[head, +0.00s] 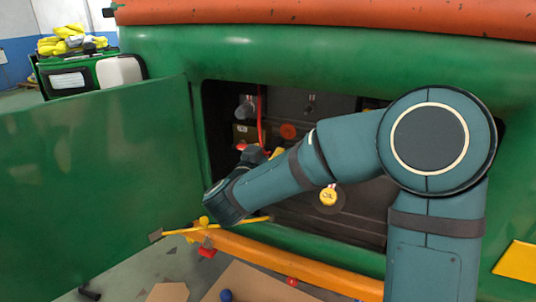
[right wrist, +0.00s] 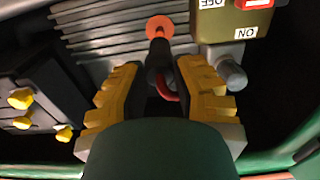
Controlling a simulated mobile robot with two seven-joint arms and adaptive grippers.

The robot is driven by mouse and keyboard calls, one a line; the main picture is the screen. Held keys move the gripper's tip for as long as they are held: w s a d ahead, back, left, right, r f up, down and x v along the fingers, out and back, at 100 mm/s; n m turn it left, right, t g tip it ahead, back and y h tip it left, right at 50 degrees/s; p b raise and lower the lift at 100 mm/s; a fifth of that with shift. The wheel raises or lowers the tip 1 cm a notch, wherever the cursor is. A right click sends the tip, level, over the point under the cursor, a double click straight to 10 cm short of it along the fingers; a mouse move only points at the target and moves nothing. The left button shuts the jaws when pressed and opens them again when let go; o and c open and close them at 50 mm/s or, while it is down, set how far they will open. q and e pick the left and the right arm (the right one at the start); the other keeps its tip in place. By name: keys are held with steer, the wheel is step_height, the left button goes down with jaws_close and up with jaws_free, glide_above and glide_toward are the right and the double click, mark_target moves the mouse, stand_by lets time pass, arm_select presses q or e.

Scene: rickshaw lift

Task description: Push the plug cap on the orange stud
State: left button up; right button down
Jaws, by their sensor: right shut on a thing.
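The orange stud is a round orange disc (head: 288,131) on the ribbed grey wall inside the open bay; it also shows at the top of the right wrist view (right wrist: 159,25). My right gripper (head: 258,154) reaches into the bay below and left of the disc. In the right wrist view its yellow-padded fingers (right wrist: 158,80) are shut on the black plug cap (right wrist: 157,62), which has a red cable. The cap's far end overlaps the disc's lower edge in that view; I cannot tell whether they touch. My left gripper is out of view.
An olive switch box (right wrist: 240,22) marked ON and OFF is beside the disc. A black block with yellow knobs (right wrist: 20,98) is at left in the wrist view. The open green door (head: 95,180) bounds the bay's left side. A yellow tag (head: 328,197) hangs inside.

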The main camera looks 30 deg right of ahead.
mark_target(278, 143)
steer(key=shift+p+x, duration=0.6)
steer(key=shift+x, duration=1.9)
stand_by(0.5)
steer(key=shift+w, duration=0.1)
stand_by(0.5)
steer(key=shift+w+d+p, duration=0.3)
steer(key=shift+d+p, duration=0.05)
steer(key=shift+d, duration=0.1)
stand_by(1.5)
steer(key=c, duration=0.8)
jaws_free()
steer(key=shift+o, duration=0.5)
steer(key=shift+s+a, duration=0.1)
steer(key=shift+v, duration=3.95)
